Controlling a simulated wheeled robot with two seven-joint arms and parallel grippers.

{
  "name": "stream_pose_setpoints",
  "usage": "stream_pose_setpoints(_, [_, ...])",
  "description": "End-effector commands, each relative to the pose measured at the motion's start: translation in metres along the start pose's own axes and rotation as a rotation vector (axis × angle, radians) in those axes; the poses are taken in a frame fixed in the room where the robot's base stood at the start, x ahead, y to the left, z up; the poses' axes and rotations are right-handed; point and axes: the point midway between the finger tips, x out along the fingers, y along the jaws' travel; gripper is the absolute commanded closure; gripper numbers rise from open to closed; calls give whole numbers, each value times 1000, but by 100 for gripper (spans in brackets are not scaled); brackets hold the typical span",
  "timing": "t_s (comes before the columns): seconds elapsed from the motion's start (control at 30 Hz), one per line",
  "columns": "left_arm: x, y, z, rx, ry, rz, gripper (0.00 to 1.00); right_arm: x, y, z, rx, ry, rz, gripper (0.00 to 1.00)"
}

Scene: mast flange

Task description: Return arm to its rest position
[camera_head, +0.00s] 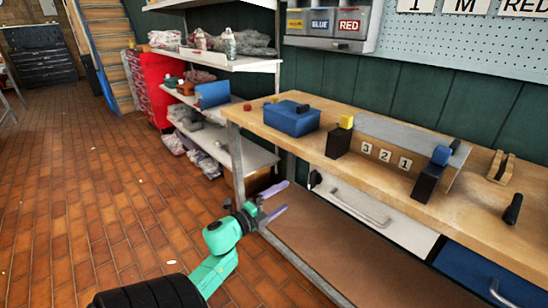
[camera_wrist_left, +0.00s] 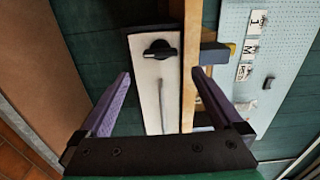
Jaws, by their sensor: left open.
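My left arm comes in from the bottom left of the head view, with a green forearm. Its gripper (camera_head: 286,196) is open, with two purple fingers spread apart near the left front of the workbench (camera_head: 285,148), below its top. In the left wrist view the same gripper (camera_wrist_left: 161,76) has nothing between its fingers. A white drawer front (camera_wrist_left: 150,85) with a black knob-like part (camera_wrist_left: 160,50) shows beyond the fingers. My right gripper is not in view.
The bench carries a blue box (camera_head: 292,122), black blocks (camera_head: 338,142) and a panel marked 3 2 1 (camera_head: 385,156). A brown lower shelf (camera_head: 345,255) lies under the drawers. A loaded shelf rack (camera_head: 225,140) stands behind. The brick floor (camera_head: 90,200) at left is mostly clear.

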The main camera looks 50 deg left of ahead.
Motion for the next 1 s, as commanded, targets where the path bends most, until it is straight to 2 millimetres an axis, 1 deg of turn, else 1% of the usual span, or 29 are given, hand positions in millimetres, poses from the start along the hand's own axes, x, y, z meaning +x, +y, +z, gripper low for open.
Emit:
stream_pose_setpoints(0.03, [-11, 1, 0, -1, -2, 2, 0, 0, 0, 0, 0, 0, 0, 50])
stream_pose_setpoints(0.1, [-22, 1, 0, -1, 0, 1, 0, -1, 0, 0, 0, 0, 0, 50])
stream_pose_setpoints(0.2, [-29, 0, 0, 0, -1, 0, 0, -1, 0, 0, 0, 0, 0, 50])
stream_pose_setpoints(0.77, [-29, 1, 0, -3, -1, 1, 0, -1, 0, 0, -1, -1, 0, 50])
stream_pose_setpoints(0.83, [-30, 13, 3, -35, -17, 20, 0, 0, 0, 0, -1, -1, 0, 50])
stream_pose_setpoints(0.87, [-30, 24, 5, -65, -30, 35, 0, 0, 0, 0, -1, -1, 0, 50])
stream_pose_setpoints(0.93, [-33, 64, 11, -173, -81, 97, 0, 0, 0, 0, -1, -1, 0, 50])
stream_pose_setpoints(0.97, [-36, 88, 13, -234, -112, 133, 0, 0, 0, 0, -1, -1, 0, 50])
stream_pose_setpoints(1.0, [-41, 123, 14, -320, -156, 189, 0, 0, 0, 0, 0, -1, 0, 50])
